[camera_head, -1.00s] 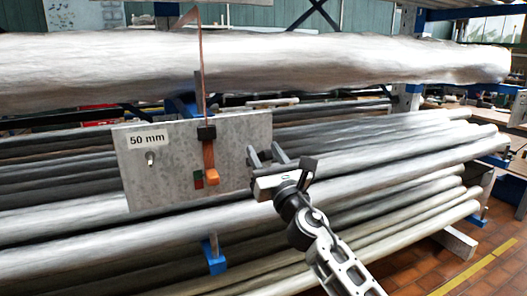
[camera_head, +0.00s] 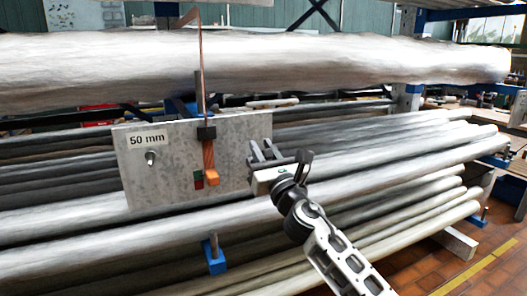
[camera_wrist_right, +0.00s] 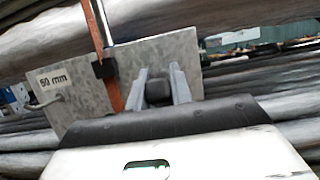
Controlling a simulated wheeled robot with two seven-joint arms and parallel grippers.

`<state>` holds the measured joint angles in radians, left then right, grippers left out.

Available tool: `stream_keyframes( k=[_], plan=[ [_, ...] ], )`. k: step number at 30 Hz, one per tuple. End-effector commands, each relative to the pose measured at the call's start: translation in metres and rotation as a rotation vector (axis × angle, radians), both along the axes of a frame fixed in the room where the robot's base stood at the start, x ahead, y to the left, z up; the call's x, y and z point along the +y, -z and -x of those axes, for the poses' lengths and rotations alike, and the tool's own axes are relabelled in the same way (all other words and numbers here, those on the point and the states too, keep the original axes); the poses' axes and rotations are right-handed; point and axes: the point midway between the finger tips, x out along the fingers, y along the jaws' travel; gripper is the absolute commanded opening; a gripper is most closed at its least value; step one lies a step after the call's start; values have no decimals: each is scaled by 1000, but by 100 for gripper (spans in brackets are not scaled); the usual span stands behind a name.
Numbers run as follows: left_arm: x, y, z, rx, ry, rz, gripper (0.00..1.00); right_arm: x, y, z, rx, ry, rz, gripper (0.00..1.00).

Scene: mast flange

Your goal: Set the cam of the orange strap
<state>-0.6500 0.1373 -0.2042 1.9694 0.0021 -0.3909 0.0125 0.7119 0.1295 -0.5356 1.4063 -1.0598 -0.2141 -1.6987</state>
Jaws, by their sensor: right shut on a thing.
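The orange strap (camera_head: 203,75) hangs from above, in front of the large pale pipe, down to a black cam buckle (camera_head: 206,133) on a grey plate (camera_head: 235,140). Below the buckle an orange piece (camera_head: 209,158) ends in a wider orange tip. My right gripper (camera_head: 263,148) is at the plate's right edge, to the right of the buckle and apart from it. In the right wrist view its fingers are shut on a dark grey block (camera_wrist_right: 157,92); what the block belongs to is unclear. The strap and buckle (camera_wrist_right: 104,68) show left of the fingers. My left gripper is not in view.
The plate carries a "50 mm" label (camera_head: 148,140) and a small metal stud (camera_head: 151,158). Long pipes (camera_head: 400,150) lie stacked behind and below the plate. A blue bracket (camera_head: 215,262) stands out below it.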

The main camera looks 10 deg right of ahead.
Motion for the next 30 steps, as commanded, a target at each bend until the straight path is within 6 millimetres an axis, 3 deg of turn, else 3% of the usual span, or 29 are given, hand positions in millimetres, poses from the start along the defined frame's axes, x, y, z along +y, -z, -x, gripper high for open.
stream_keyframes(
  k=[14, 30],
  plan=[
    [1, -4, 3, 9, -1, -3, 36, 2, -15, -11, 156, 3, 60, 0],
    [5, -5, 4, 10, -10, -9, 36, 10, -31, -37, 473, 7, 162, 0]
  ],
)
